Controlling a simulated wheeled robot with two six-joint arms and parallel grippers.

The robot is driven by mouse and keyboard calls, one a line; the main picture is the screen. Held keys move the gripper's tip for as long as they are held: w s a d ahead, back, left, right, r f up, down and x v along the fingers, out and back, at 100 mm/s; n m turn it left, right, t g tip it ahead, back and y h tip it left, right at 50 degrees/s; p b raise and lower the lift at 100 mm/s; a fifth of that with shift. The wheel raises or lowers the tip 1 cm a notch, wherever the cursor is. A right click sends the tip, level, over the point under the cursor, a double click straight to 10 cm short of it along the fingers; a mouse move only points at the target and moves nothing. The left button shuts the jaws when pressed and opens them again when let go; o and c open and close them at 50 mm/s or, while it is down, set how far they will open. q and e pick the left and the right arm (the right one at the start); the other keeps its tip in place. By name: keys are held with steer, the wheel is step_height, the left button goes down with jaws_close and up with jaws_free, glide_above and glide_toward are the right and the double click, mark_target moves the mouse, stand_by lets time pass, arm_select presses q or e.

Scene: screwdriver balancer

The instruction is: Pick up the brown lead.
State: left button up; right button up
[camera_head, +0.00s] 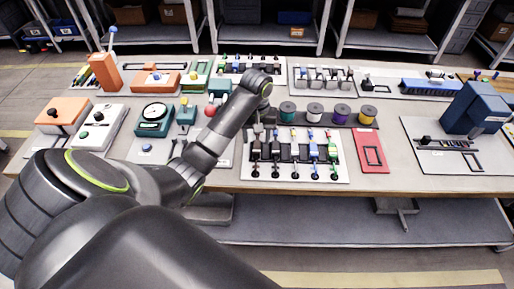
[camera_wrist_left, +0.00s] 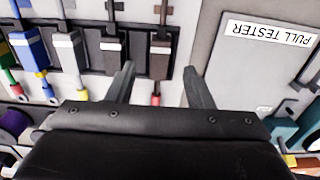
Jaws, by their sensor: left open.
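The brown lead (camera_wrist_left: 160,62) shows in the left wrist view as a brown plug end with a pale band, lying in a dark holder on a light board. My left gripper (camera_wrist_left: 159,69) is open, with one finger on each side of the lead in that picture. I cannot tell whether they touch it or how far above it they are. In the head view my left gripper (camera_head: 262,132) is over the left end of the lead board (camera_head: 341,176), partly hiding the brown lead there. My right gripper is not in view.
Beside the brown lead are a black lead (camera_wrist_left: 110,45), a white lead (camera_wrist_left: 66,45) and a blue lead (camera_wrist_left: 29,48). A panel labelled PULL TESTER (camera_wrist_left: 270,32) lies on the other side. Several spools (camera_head: 314,112) stand behind the board. A red panel (camera_head: 370,152) lies to the right.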

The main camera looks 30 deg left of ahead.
mark_target(257, 148)
arm_select(q)
step_height(257, 148, down, 4)
steer(key=shift+f+b, duration=0.1)
steer(key=shift+b, duration=0.3)
steer(key=c, duration=1)
steer(key=shift+r, duration=0.2)
